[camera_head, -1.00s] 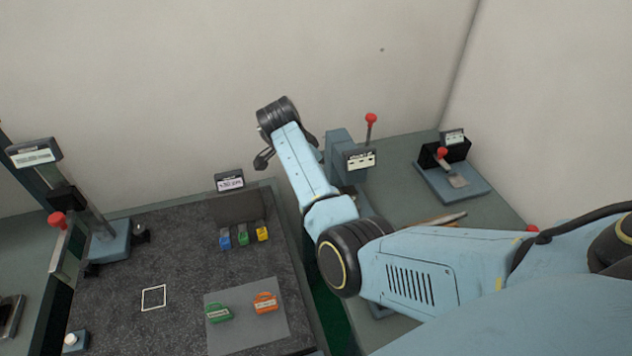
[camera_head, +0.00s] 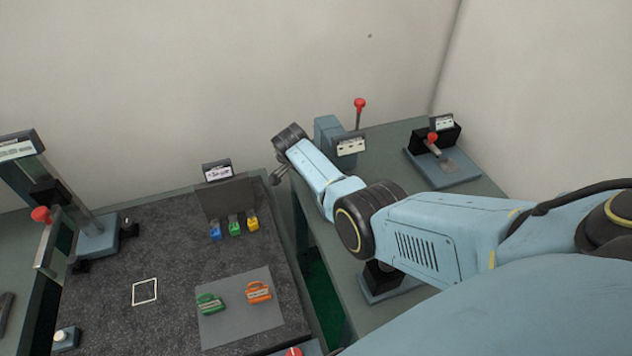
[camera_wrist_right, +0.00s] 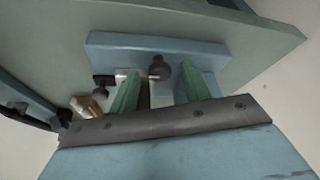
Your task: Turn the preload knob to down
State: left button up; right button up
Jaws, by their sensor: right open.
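No legible label marks out the preload knob, so I cannot tell which part it is. In the right wrist view, a dark round knob (camera_wrist_right: 161,68) sits on a blue plate (camera_wrist_right: 105,45), seen beyond my right gripper (camera_wrist_right: 157,78). Its green fingers are apart, with the knob seen between their tips; I cannot tell contact. In the head view, my right gripper (camera_head: 279,174) hangs beside the dark wrist joint, near the gap between the tables, mostly hidden. A blue column (camera_head: 327,128) with a red-ball lever (camera_head: 359,105) and a placard (camera_head: 350,146) stands behind my forearm. My left gripper is out of view.
The left table's dark mat (camera_head: 110,320) carries small coloured blocks, green (camera_head: 210,303) and orange (camera_head: 259,291) tags, and a press (camera_head: 98,235) with a red knob. My right arm hides much of the right table.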

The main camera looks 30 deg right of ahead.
jog(key=shift+c, duration=0.2)
jog(key=c, duration=1)
jog(key=shift+o, duration=0.2)
jog(key=shift+w+a+f+m+b, duration=0.1)
jog(key=shift+m+b, duration=0.5)
jog(key=shift+b, duration=0.15)
jog(key=m+g+b, duration=0.1)
jog(key=m+b, duration=0.1)
jog(key=b, duration=0.1)
jog(key=m+g+b, duration=0.1)
jog(key=m+b, duration=0.1)
jog(key=b, duration=0.1)
jog(key=m+b, duration=0.2)
jog(key=b, duration=0.1)
jog(key=shift+w+f+m+g+y, duration=0.1)
jog(key=shift+w+m+g+y, duration=0.2)
jog(key=shift+g, duration=0.1)
pick_arm(q)
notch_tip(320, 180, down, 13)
jog(key=b, duration=0.2)
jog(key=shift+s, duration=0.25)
pick_arm(e)
jog(key=shift+r+m+g, duration=0.2)
jog(key=shift+m+g, duration=0.1)
jog(key=shift+m, duration=0.5)
jog(key=o, duration=1)
jog(key=shift+r, duration=0.15)
